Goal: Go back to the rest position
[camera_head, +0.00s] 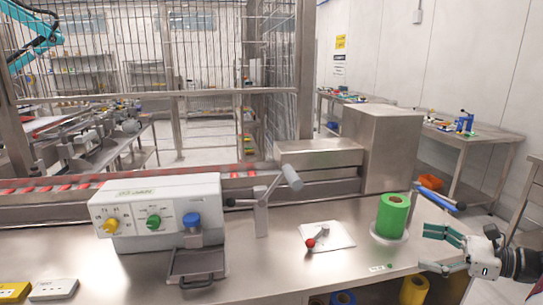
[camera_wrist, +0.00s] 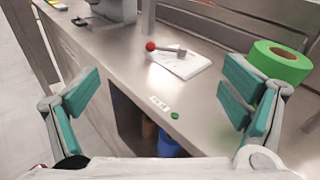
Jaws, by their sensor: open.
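My gripper (camera_head: 447,249) is at the lower right of the head view, beside the right end of the steel bench (camera_head: 275,263). Its teal fingers are spread wide and nothing is between them. In the wrist view my gripper (camera_wrist: 155,105) shows one finger at each side, with the bench front between them. A green tape roll (camera_head: 392,215) stands upright on the bench to the left of my gripper in the head view. In the wrist view the roll (camera_wrist: 280,62) is just beyond the right finger; I cannot tell if they touch.
A white control box (camera_head: 160,212) stands at left, with a conveyor (camera_head: 60,190) behind. Coloured rolls, one yellow (camera_head: 414,290), sit under the bench. Floor right of the bench is partly clear.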

